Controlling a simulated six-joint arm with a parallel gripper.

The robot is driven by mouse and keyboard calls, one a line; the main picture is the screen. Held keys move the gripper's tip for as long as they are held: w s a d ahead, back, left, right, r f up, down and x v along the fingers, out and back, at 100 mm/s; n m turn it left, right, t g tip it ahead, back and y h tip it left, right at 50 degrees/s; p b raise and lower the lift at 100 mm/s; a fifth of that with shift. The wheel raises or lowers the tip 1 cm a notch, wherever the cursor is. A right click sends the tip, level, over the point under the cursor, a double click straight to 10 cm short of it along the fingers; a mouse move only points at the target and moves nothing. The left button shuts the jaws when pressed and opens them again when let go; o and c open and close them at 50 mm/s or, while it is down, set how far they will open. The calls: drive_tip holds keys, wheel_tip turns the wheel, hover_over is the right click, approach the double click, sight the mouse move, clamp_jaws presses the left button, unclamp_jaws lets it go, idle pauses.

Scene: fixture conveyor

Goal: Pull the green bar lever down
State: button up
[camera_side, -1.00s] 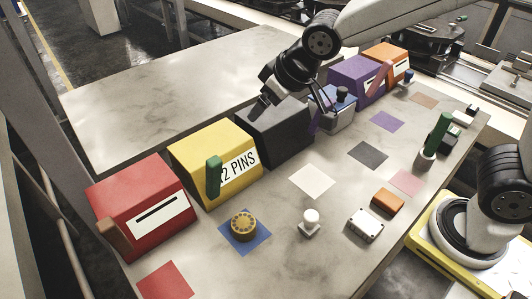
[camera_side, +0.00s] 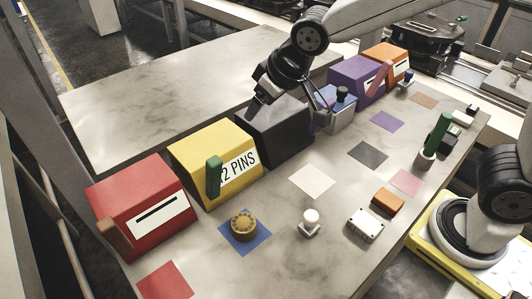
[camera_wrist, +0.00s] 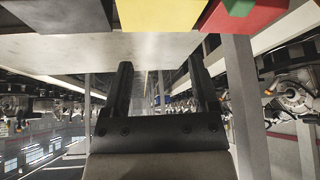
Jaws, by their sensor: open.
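A green bar lever (camera_side: 213,177) stands nearly upright on the front of the yellow box (camera_side: 190,150), beside a label reading "2 PINS". My gripper (camera_side: 259,104) is at the black box (camera_side: 285,140), to the right of the lever and higher in the picture, apart from the lever. In the wrist view my gripper (camera_wrist: 160,78) shows two spread fingers with nothing between them.
A red box (camera_side: 140,205) with a brown lever is left of the yellow box. Purple (camera_side: 352,78) and orange (camera_side: 385,62) boxes stand at the right. A yellow-brown knob (camera_side: 243,226), a white button (camera_side: 311,219) and a green cylindrical handle (camera_side: 440,130) are on the table.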

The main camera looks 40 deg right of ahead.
drive_tip(key=m+g+h, duration=0.2)
drive_tip(key=m+g, duration=0.1)
drive_tip(key=g, duration=0.7)
approach(217, 175)
drive_tip(key=shift+s+d+f, duration=0.1)
drive_tip(key=shift+d+f, duration=0.1)
drive_tip(key=shift+f, duration=0.55)
drive_tip(key=shift+x, duration=3.9)
drive_tip(key=shift+s+a, duration=0.1)
clamp_jaws()
